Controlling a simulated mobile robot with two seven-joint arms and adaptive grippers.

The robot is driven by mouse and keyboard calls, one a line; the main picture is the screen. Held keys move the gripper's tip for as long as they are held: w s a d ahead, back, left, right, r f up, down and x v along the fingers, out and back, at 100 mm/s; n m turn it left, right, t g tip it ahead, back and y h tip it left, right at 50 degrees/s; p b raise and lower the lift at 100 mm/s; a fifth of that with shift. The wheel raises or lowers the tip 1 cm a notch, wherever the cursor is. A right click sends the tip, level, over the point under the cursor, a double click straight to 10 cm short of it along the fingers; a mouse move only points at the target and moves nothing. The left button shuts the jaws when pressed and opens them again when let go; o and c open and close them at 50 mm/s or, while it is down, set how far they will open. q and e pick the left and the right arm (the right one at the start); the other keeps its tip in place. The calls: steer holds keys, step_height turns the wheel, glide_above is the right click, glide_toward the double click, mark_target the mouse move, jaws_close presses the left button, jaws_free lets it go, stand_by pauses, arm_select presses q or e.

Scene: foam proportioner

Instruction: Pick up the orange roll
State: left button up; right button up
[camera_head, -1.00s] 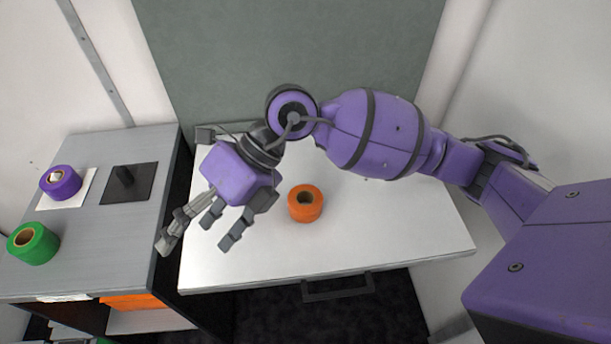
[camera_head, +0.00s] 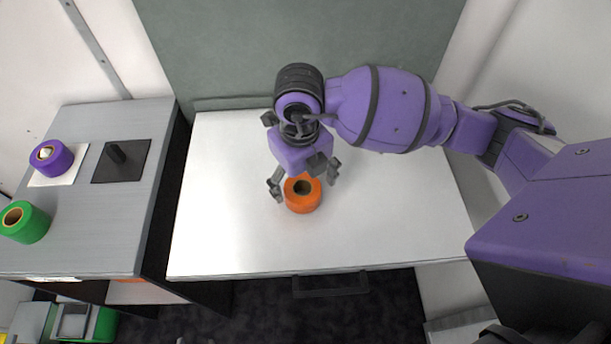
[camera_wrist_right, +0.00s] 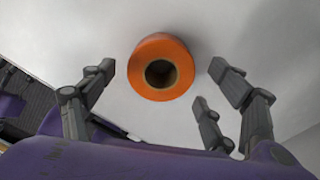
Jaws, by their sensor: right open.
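The orange roll (camera_head: 303,197) stands on the white table top with its hole facing up. My right gripper (camera_head: 304,184) is open above and just behind it, with fingers showing to the left and right of the roll. In the right wrist view the orange roll (camera_wrist_right: 161,66) lies beyond the spread fingertips of my right gripper (camera_wrist_right: 160,85), roughly midway between them. I see no finger gripping it; whether any finger touches it I cannot tell. My left gripper is not in view.
The white table (camera_head: 220,230) is otherwise clear. At the left, a grey cabinet (camera_head: 95,235) holds a purple roll (camera_head: 50,157) on a white square, a green roll (camera_head: 25,222) and a black plate with a peg (camera_head: 120,160). A green-grey panel stands behind the table.

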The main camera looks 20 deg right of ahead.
steer(key=shift+s+f, duration=0.1)
steer(key=shift+f, duration=1.2)
steer(key=c, duration=1.2)
steer(key=shift+c, duration=0.2)
